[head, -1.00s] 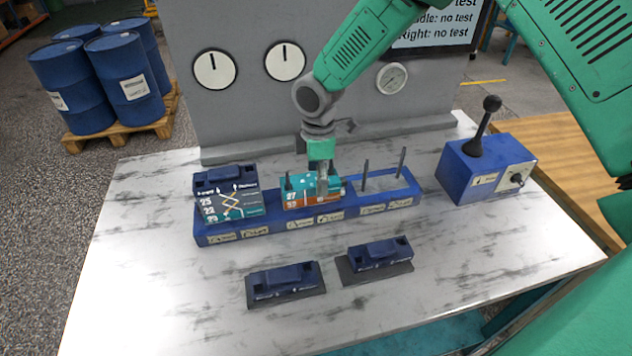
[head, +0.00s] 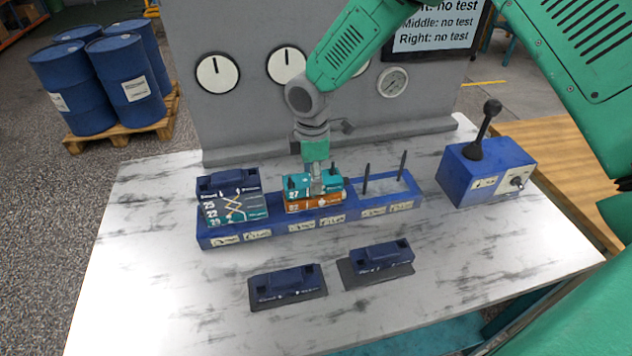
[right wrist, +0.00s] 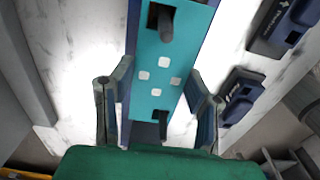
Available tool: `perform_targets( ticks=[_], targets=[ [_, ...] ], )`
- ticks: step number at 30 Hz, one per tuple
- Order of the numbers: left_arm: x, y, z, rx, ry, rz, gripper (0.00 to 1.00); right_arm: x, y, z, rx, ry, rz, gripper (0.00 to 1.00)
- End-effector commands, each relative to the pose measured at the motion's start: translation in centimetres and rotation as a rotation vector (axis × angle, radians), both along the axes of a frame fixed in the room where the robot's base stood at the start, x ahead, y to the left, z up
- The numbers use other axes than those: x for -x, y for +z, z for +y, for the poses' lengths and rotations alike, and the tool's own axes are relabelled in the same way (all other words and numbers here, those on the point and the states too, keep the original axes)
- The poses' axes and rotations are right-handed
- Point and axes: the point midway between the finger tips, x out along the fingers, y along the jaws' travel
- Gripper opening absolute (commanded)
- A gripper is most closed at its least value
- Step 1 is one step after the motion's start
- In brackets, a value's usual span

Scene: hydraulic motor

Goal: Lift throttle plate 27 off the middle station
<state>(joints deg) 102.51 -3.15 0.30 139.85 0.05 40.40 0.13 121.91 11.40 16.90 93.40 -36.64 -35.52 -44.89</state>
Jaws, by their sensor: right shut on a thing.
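The teal throttle plate 27 (head: 298,186) is at the middle station of the blue base (head: 232,235), above an orange plate (head: 312,202). It seems raised slightly off the orange plate; any gap is too small to make out. Dark posts still stand in its end openings, as the right wrist view (right wrist: 158,72) also shows. My right gripper (head: 317,185) comes down from above and is shut on plate 27, a finger on each long side; it also shows in the right wrist view (right wrist: 159,108). My left gripper is not in view.
A stack with a dark blue top block (head: 228,183) fills the left station. The right station has two bare posts (head: 366,178). Two dark blue blocks (head: 286,284) (head: 380,257) lie on pads in front. A blue lever box (head: 468,178) stands right; a grey gauge panel (head: 235,125) rises behind.

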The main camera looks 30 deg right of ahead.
Motion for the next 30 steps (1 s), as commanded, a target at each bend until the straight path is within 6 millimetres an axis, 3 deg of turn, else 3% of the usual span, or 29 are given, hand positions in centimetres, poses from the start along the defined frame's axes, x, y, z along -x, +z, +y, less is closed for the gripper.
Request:
perform_targets(
  ticks=[30],
  targets=[
    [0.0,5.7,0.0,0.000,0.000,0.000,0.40,0.0,6.2,-0.2,0.000,0.000,0.000,0.00]
  ],
)
